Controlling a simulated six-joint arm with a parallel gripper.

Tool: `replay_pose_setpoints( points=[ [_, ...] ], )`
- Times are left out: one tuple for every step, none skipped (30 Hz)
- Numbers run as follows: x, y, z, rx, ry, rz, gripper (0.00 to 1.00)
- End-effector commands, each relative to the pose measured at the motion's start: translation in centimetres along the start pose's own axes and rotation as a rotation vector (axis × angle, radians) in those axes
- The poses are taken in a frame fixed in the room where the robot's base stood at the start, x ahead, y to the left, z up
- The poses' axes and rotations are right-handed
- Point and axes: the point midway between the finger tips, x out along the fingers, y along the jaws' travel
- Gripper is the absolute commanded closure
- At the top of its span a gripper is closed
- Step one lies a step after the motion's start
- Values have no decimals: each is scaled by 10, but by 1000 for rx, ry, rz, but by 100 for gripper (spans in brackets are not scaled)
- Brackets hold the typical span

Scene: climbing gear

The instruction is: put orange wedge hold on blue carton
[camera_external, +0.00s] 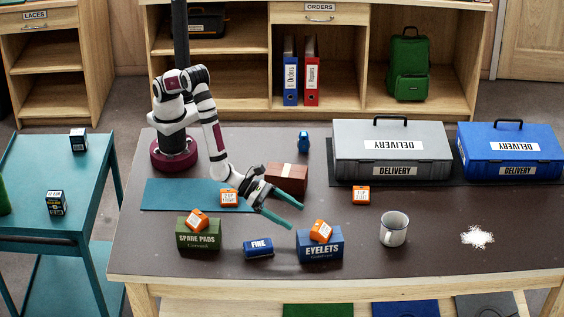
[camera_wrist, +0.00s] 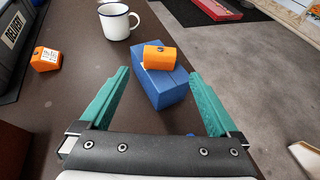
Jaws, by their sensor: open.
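The blue carton (camera_external: 320,248), labelled EYELETS, stands near the table's front edge. An orange wedge hold (camera_external: 321,231) rests tilted on top of it. In the wrist view, this orange hold (camera_wrist: 160,57) sits on the blue carton (camera_wrist: 162,88) ahead of my fingers. My gripper (camera_external: 295,217) is open and empty, its teal fingertips just up and left of the carton. Other orange holds lie on the green Spare Pads carton (camera_external: 197,220), by the teal mat (camera_external: 229,197), and on the table right of centre (camera_external: 360,195).
A small blue FINE block (camera_external: 258,247) lies left of the blue carton. A white mug (camera_external: 393,229) and white powder (camera_external: 477,237) are to the right. A brown-red box (camera_external: 287,178) stands behind my gripper. Grey (camera_external: 391,151) and blue (camera_external: 510,152) delivery cases stand at the back right.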

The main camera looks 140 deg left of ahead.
Motion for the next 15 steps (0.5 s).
replay_pose_setpoints(
  points=[
    [-13,0,0,0,0,-2,4],
    [-19,0,0,0,0,-2,4],
    [-26,0,0,0,0,-1,4],
    [-31,0,1,-1,-1,-1,4],
    [-35,0,0,-1,0,-1,4],
    [-39,0,0,-1,0,0,4],
    [-41,0,0,-1,0,0,4],
    [-42,0,0,-1,0,1,4],
    [-44,1,0,-2,-1,1,4],
    [-44,1,0,-2,-1,1,4],
    [-44,1,0,0,0,1,4],
    [-45,-1,2,25,7,-10,4],
    [-47,-3,5,72,20,-30,4],
    [-52,-7,10,154,41,-64,4],
    [-63,-13,18,321,76,-135,4]
  ],
)
